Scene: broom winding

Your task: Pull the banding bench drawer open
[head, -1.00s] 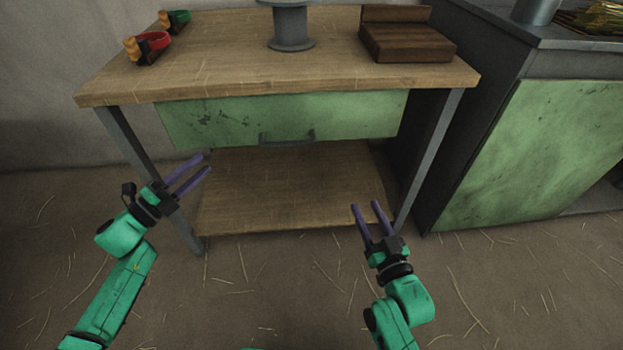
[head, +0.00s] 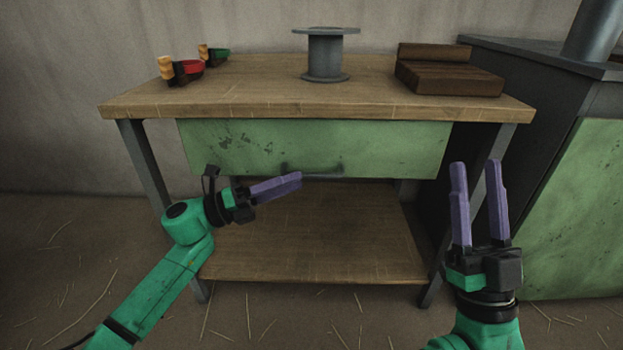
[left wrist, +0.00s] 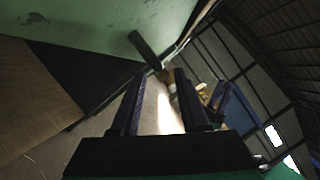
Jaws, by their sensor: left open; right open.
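The banding bench (head: 210,100) has a wooden top and a green drawer (head: 235,145) under it. The drawer front looks flush beneath the top, so the drawer is closed. Its dark bar handle (head: 322,171) is low in the middle of the front. My right gripper (head: 476,165) is open and empty, pointing up at the bench's right side.
On the bench top stand a grey spool (head: 325,58), a dark wooden block (head: 450,80), and red (head: 192,68) and green (head: 218,54) tools. A lower wooden shelf (head: 320,245) lies under the drawer. A dark cabinet (head: 545,90) stands at the right. Straw litters the floor.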

